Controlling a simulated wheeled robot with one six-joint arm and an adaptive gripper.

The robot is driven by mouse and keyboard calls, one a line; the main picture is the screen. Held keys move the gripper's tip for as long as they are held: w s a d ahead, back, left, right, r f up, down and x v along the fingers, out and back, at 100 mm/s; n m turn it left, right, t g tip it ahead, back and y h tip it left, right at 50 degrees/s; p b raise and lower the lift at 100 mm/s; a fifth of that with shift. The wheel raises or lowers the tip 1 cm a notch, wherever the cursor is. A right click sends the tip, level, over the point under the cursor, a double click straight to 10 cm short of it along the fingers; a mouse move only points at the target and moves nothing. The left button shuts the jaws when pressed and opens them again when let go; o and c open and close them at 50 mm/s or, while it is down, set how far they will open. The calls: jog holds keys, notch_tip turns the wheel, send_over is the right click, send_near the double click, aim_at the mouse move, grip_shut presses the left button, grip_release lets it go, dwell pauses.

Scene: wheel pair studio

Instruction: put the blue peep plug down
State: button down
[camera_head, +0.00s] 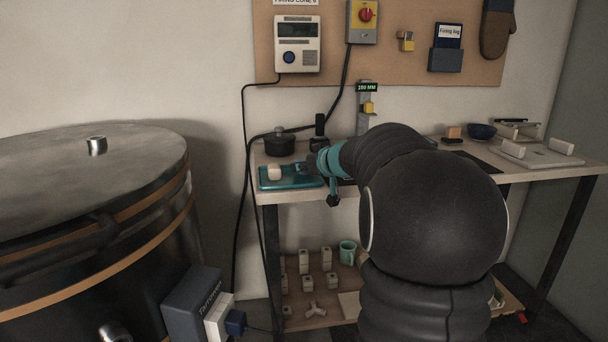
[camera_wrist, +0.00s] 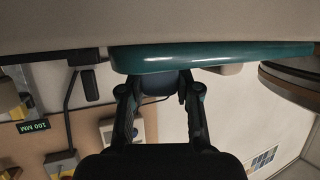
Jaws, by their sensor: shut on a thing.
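My gripper (camera_head: 314,166) is shut on the blue peep plug (camera_head: 301,168), over the right part of the teal tray (camera_head: 290,184) on the bench. In the wrist view, which is upside down, the fingers (camera_wrist: 160,92) sit on either side of the dark blue plug (camera_wrist: 157,83). The plug is right at the teal tray (camera_wrist: 210,55) there; I cannot tell whether it touches the tray. A cream plug (camera_head: 274,172) stands on the tray to the left of the blue one, and a bit of it shows in the wrist view (camera_wrist: 229,69).
A dark lidded pot (camera_head: 279,145) stands behind the tray. A post with a 100 MM display (camera_head: 367,88) rises behind my arm. A large kiln (camera_head: 90,220) fills the left. A lower shelf holds several pale posts and a green mug (camera_head: 348,252).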

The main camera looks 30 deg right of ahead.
jog(key=shift+f, duration=0.5)
jog(key=c, duration=0.8)
grip_release()
jog(key=shift+s+r, duration=0.2)
jog(key=shift+r, duration=0.1)
jog(key=p+v, duration=0.2)
jog(key=v, duration=0.9)
jog(key=shift+s, duration=0.3)
